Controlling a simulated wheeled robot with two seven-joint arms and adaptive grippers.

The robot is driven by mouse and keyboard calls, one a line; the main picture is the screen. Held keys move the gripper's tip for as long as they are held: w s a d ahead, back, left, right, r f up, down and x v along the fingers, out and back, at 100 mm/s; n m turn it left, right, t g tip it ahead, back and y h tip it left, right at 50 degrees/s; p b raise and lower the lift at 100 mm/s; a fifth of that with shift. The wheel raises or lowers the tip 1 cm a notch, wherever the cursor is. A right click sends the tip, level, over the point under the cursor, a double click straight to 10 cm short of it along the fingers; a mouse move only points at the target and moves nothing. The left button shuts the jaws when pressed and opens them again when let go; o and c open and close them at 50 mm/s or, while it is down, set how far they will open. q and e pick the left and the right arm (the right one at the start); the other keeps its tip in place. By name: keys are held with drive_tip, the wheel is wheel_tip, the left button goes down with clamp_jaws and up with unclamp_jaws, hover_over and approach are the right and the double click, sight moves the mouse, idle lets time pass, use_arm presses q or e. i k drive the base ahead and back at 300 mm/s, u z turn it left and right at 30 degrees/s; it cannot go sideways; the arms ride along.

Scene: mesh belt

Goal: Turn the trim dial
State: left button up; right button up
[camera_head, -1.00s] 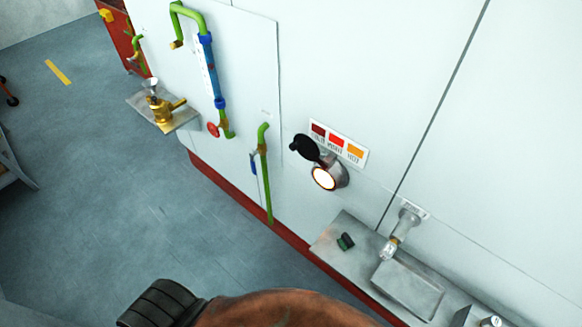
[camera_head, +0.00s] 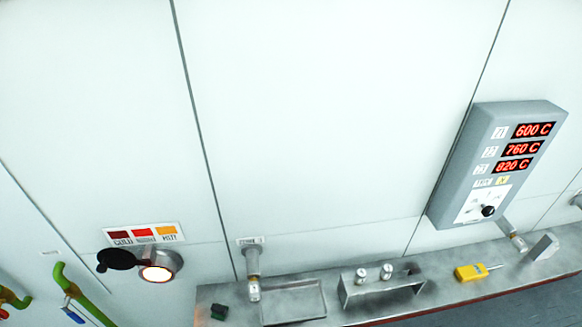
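A grey control box (camera_head: 530,120) is on the white wall at the right. It has red digital readouts of 600 C, 760 C and 820 C. Below them, a white plate carries a small black dial (camera_head: 488,211), labelled too small to read. Neither of my grippers shows in the head view.
A metal shelf (camera_head: 440,301) runs along the wall below the box. On it are a yellow handheld device (camera_head: 470,272), a metal bracket with two small knobs (camera_head: 374,273), a shallow tray (camera_head: 293,302) and a dark green block (camera_head: 219,312). A lit round port (camera_head: 157,273) sits at left.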

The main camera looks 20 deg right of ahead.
sight(486, 212)
drive_tip(key=z, duration=2.45)
drive_tip(key=i, duration=0.5)
drive_tip(key=u, duration=0.1)
